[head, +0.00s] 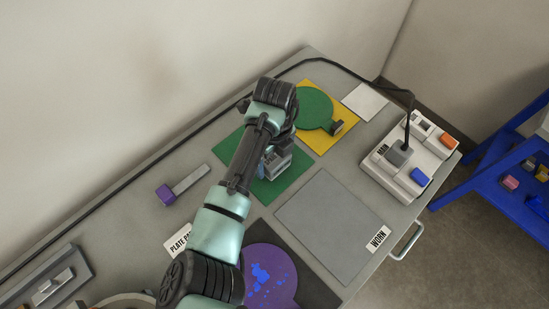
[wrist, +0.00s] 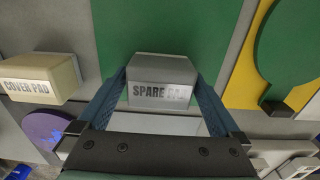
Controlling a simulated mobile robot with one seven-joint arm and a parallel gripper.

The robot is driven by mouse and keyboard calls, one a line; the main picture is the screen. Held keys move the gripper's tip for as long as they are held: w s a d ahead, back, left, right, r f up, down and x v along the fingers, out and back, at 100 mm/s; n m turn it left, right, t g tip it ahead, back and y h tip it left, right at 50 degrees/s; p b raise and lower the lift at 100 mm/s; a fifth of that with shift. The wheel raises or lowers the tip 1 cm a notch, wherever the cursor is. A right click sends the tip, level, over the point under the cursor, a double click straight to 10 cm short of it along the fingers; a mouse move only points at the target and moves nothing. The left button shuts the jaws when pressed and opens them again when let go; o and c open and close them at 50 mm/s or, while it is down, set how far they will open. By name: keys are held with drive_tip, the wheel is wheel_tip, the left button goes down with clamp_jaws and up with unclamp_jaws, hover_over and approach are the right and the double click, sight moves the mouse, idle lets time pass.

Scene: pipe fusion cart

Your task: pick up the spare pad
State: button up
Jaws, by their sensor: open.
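The spare pad (wrist: 160,72) is a grey block with a label reading SPARE, the rest partly hard to read. In the wrist view it stands at the edge of a green mat (wrist: 145,25), between the two blue fingers of my gripper (wrist: 160,92). The gripper is open, with a finger on each side of the block. I cannot tell whether either finger touches it. In the head view my gripper (head: 274,165) is low over the green mat (head: 295,190), and my arm hides much of that spot.
A cream block labelled COVER PAD (wrist: 38,75) stands left of my gripper. A green round plate (head: 312,108) lies on a yellow mat (head: 313,83). A switch box (head: 385,175) stands at right.

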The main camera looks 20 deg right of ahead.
sight(275, 157)
drive_tip(key=c, duration=1.1)
wheel_tip(275, 157, up, 10)
drive_tip(key=shift+r+b, duration=0.1)
drive_tip(key=shift+b, duration=0.5)
